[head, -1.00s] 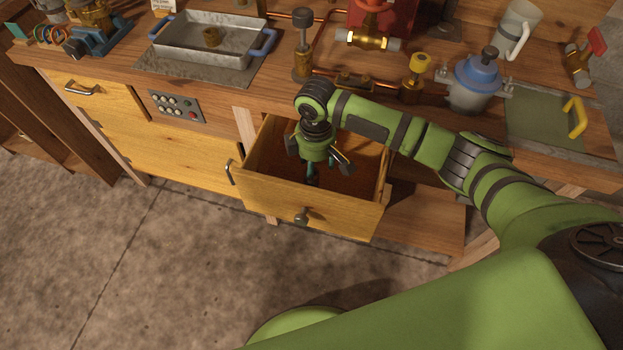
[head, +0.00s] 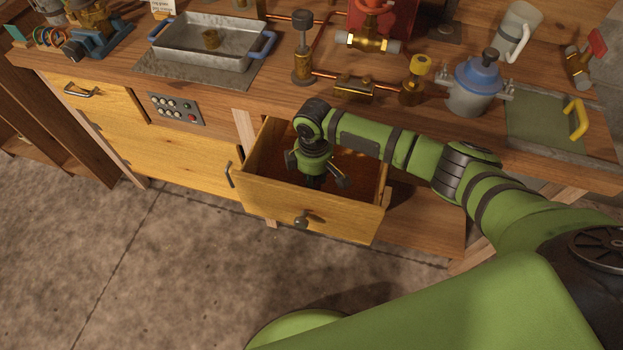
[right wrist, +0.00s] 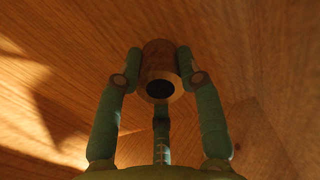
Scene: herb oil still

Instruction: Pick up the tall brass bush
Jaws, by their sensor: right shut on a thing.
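The tall brass bush (right wrist: 157,50) shows in the right wrist view as a brown-gold cylinder with a dark round bore at its near end. My right gripper (right wrist: 160,70) is shut on it, with fingers on both sides and a third finger below. In the head view my right gripper (head: 314,178) points down inside the open drawer (head: 302,218). The bush is hidden there by the gripper. The wrist view does not settle whether the bush touches the drawer floor. My left gripper is not in view.
The drawer's wooden walls surround my right gripper, and the workbench edge lies just behind it. Copper pipes with valves (head: 353,87) and a blue-lidded pot (head: 473,85) stand above the drawer.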

